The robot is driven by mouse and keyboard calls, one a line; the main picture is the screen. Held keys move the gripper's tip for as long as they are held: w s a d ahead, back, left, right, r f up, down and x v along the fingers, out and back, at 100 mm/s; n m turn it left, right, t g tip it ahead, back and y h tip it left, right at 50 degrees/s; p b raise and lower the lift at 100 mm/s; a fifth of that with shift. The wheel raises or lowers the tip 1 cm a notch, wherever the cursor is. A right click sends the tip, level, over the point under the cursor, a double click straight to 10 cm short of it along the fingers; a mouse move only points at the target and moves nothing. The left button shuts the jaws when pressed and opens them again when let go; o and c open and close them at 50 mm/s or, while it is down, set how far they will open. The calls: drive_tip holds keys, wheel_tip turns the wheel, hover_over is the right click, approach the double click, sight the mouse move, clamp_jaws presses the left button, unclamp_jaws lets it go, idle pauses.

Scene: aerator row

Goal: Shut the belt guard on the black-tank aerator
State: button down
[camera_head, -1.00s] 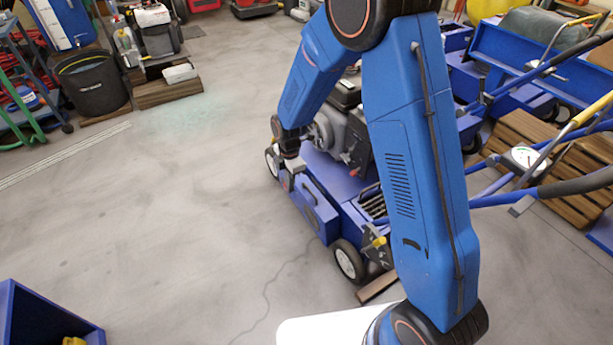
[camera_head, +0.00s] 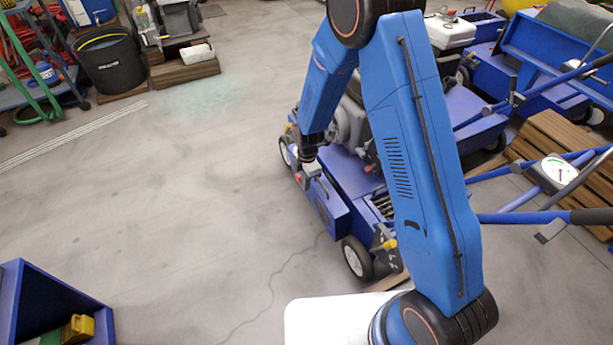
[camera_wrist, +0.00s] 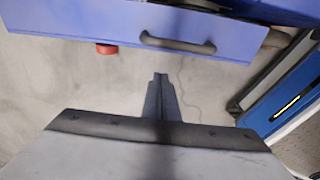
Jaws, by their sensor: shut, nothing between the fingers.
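The aerator (camera_head: 350,165) in the middle of the head view is blue with a grey and black engine, partly hidden by my arm. Its belt guard (camera_head: 333,208) is a long blue box on the near side. In the wrist view the guard (camera_wrist: 100,22) spans the top, with a dark bar handle (camera_wrist: 178,42) on its face and a red knob (camera_wrist: 106,49) below its edge. I cannot tell whether a gap is open behind it. My gripper (camera_wrist: 160,78) is shut and empty, its tips just short of the handle in the picture. In the head view it is close to the guard's far end.
Other blue machines (camera_head: 540,65) and wooden pallets (camera_head: 560,150) stand at the right. Handlebars with a gauge (camera_head: 556,169) reach across there. A blue bin (camera_head: 50,305) is at the lower left. The floor (camera_head: 190,190) left of the aerator is clear.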

sight(315, 188)
drive_tip(key=shift+w+d+r, duration=0.15)
drive_tip(key=shift+w+d, duration=0.1)
drive_tip(key=shift+d, duration=0.35)
drive_tip(key=shift+w+d+r, duration=0.15)
drive_tip(key=shift+w+d, duration=0.05)
drive_tip(key=shift+d, duration=0.35)
drive_tip(key=shift+w+d+r, duration=0.15)
drive_tip(key=shift+w+d, duration=0.1)
drive_tip(key=shift+d, duration=0.35)
drive_tip(key=shift+d, duration=0.1)
drive_tip(key=shift+w+d, duration=0.4)
drive_tip(key=shift+d, duration=0.4)
drive_tip(key=shift+w+d, duration=0.4)
drive_tip(key=shift+d, duration=0.5)
drive_tip(key=shift+s+a+f, duration=0.1)
drive_tip(key=shift+s+a, duration=0.05)
drive_tip(key=shift+a, duration=0.4)
wheel_tip(315, 188, up, 9)
drive_tip(key=s+a, duration=0.1)
drive_tip(key=a, duration=0.1)
drive_tip(key=shift+r, duration=0.2)
